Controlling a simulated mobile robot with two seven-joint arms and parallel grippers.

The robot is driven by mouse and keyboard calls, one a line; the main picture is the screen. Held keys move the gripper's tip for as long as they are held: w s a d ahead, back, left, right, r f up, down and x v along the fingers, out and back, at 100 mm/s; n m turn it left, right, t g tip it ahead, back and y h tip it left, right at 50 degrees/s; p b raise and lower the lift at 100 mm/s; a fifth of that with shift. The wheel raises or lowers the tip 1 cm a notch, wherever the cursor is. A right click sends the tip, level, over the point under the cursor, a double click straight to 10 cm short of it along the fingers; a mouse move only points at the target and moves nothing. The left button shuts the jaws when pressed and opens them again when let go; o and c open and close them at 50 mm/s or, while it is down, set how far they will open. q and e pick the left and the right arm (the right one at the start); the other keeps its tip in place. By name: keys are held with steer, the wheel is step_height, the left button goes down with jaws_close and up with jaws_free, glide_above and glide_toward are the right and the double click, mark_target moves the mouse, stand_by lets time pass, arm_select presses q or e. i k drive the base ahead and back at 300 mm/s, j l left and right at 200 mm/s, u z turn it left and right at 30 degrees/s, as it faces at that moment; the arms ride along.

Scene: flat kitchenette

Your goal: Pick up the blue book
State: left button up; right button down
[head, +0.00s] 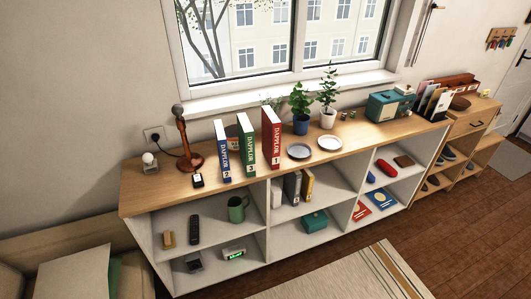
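The blue book (222,152) stands upright on the wooden top of a low white shelf unit, toward its left part. Its spine faces me and reads DAPFLOR 2. A green book (246,146) stands upright just to its right, with a small gap between them. A red book (271,138) stands upright further right. Neither of my grippers shows in the head view.
Potted plants (301,125) and plates (299,151) are to the right. Open compartments below hold a green mug (237,211) and a remote (194,230). The wooden floor (430,240) in front is clear beside a rug.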

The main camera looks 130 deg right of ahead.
mark_target(221, 140)
steer(key=z, duration=4)
steer(key=i+l+u, duration=0.1)
steer(key=u, duration=1.05)
steer(key=l+u, duration=0.4)
steer(key=l, duration=0.15)
steer(key=k+l+u, duration=0.1)
steer(key=l+u, duration=0.3)
steer(key=l, duration=0.1)
